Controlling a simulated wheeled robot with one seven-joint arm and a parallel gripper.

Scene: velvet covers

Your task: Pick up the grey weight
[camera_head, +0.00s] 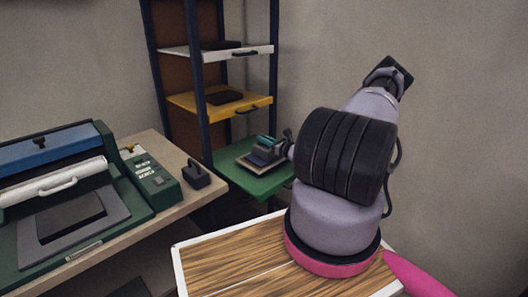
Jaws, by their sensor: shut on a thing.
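A dark grey weight (196,176) with a loop handle stands upright on the right end of the wooden bench, beside the green box. My gripper (283,147) shows only in part, left of my large arm link, over the green shelf. It is shut at the right end of a small teal piece (265,142), above a stack of flat sheets (260,159). My arm hides most of the gripper, and the contact is too small to see clearly. The gripper is apart from the grey weight, to its right.
The bench (150,222) carries a green press (75,205) and a green box (154,180) with labels. A dark rack holds a white shelf (180,50), a yellow shelf (190,102) and a green shelf (236,182), which juts out. A white-rimmed wooden top (235,262) lies in front.

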